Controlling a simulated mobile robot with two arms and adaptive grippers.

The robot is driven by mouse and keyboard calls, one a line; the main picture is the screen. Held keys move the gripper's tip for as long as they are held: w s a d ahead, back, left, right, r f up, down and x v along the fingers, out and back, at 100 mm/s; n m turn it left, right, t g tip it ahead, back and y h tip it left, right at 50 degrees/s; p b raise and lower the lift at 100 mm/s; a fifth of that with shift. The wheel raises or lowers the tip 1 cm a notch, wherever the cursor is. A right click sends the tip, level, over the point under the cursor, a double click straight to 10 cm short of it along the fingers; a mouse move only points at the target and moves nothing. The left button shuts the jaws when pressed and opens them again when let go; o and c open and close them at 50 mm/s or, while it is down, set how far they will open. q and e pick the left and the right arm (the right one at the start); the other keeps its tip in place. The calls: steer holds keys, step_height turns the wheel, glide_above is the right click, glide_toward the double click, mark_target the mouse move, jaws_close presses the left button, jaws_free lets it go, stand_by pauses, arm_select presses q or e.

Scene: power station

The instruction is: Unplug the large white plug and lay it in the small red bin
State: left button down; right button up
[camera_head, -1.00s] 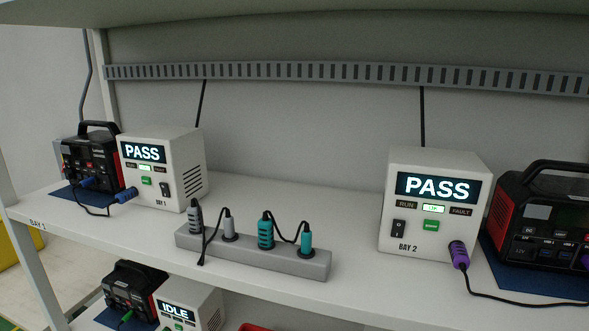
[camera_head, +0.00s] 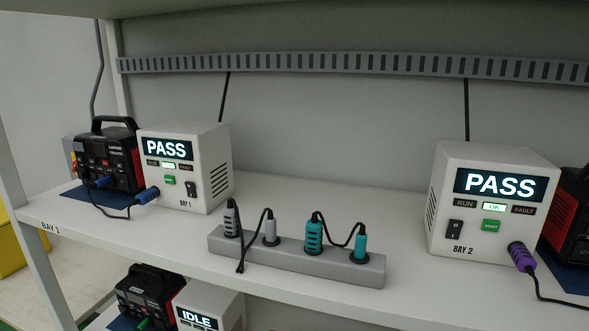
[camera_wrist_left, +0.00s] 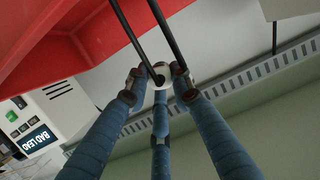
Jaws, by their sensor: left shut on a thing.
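In the left wrist view my left gripper (camera_wrist_left: 160,80) has its blue fingers closed around a small white plug (camera_wrist_left: 159,69). Most of the plug is hidden by the fingertips, and two black cords run up past it. A red bin (camera_wrist_left: 60,42) fills the upper left of that view, close beside the fingertips; I cannot tell whether the plug is over it. In the head view neither gripper shows, and neither the white plug nor the red bin can be seen.
A grey power strip (camera_head: 290,262) on the shelf holds grey and teal plugs. White testers reading PASS stand at left (camera_head: 185,170) and right (camera_head: 490,210); one below reads IDLE (camera_head: 205,305). A BAD LEAD tester (camera_wrist_left: 30,135) shows in the wrist view.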

arm_select(q)
steer(key=shift+f, duration=0.45)
steer(key=shift+r, duration=0.1)
steer(key=c, duration=1.4)
jaws_free()
steer(key=shift+c, duration=0.2)
steer(key=shift+s, duration=0.2)
steer(key=v, duration=1.1)
steer(key=shift+s+a, duration=0.2)
steer(key=shift+s, duration=0.1)
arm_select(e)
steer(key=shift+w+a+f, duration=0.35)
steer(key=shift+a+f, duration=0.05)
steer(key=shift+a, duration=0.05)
arm_select(q)
steer(key=shift+r, duration=0.1)
